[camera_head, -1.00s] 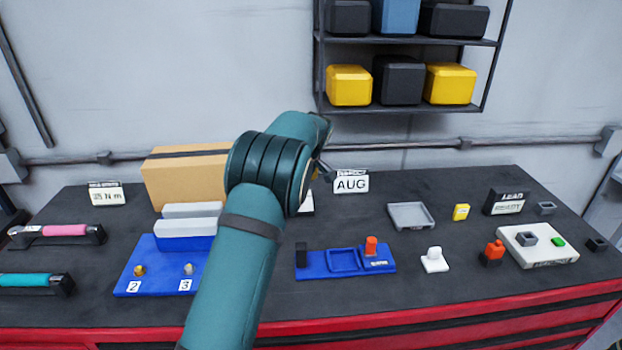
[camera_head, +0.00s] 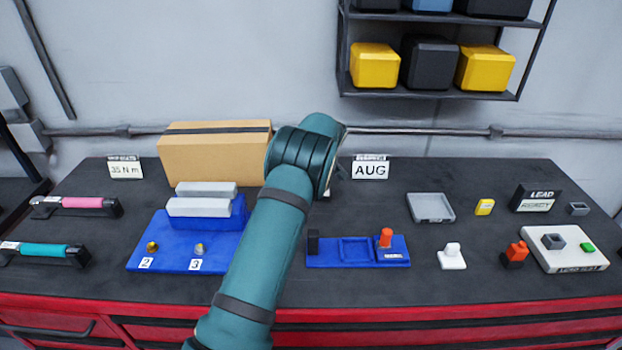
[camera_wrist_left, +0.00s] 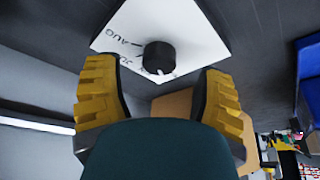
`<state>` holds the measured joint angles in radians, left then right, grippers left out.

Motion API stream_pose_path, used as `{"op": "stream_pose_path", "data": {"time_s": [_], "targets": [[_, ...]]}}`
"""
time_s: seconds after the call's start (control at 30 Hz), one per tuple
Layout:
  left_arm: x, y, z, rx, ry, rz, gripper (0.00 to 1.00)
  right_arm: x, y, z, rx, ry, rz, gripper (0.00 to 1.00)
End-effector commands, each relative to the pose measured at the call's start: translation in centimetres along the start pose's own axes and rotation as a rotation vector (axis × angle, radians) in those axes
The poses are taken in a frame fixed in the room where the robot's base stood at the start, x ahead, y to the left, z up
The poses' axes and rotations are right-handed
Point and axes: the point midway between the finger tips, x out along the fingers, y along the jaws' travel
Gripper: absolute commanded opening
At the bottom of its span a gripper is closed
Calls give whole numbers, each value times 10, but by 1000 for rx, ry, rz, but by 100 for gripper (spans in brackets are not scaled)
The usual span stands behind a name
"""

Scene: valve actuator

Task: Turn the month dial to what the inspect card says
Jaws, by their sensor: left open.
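The inspect card (camera_head: 370,168) stands at the back of the bench and reads AUG. In the left wrist view the month dial is a black round knob (camera_wrist_left: 159,56) on a white plate (camera_wrist_left: 135,25) with printed months; AUG is readable left of the knob, with a partly covered label below it. A small white mark shows at the knob's lower edge. My left gripper (camera_wrist_left: 158,78) is open, its yellow fingers to either side of the knob and apart from it in the picture. In the head view my left arm hides the gripper and nearly all of the dial.
A cardboard box (camera_head: 210,165) stands left of my arm, behind a blue stand (camera_head: 172,250) with grey blocks. Right of the arm are a blue fixture (camera_head: 325,258), a grey tray (camera_head: 430,220) and several small parts. A shelf (camera_head: 430,95) hangs on the wall.

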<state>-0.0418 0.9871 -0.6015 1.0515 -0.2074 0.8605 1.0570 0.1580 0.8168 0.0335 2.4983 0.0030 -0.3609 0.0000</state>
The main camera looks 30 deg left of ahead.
Motion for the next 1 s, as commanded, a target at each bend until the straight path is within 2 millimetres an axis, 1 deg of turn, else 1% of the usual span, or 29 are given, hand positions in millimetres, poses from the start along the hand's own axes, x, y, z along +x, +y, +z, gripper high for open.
{"op": "stream_pose_path", "data": {"time_s": [0.03, 0.1, 0.2, 0.33, 0.57, 0.6, 0.67, 0.7, 0.77, 0.8, 1.0], "targets": [[7, 0, 0, 0, 0, 0, 69, -1, 0, 0, 0, 0, 0, 47], [16, 0, 0, 0, 0, 0, 69, -1, -1, 0, 0, 0, 0, 47], [22, 0, 0, 0, 1, 1, 69, -2, -1, 0, 0, 0, 0, 47], [27, 0, 0, 0, 1, 1, 69, -2, -1, 0, -1, 0, 0, 47], [27, 0, 0, 0, 1, 1, 69, -2, -1, 0, -1, 0, 0, 47], [27, 0, 0, 0, 1, 1, 63, -2, -1, 0, -1, 0, 0, 47], [27, 0, 0, 0, 1, 1, 42, -2, -1, 0, -1, 0, 0, 47], [27, 0, 0, 0, 1, 1, 28, -2, -1, 0, -1, 0, 0, 47], [27, 0, 0, 0, 1, 1, 7, -2, -1, 0, -1, 0, 0, 47], [27, 0, 0, 0, 1, 1, 0, -2, -1, 0, -1, 0, 0, 47], [27, 0, 0, 0, 1, 1, 0, -2, -1, 0, -1, 0, 0, 47]]}}
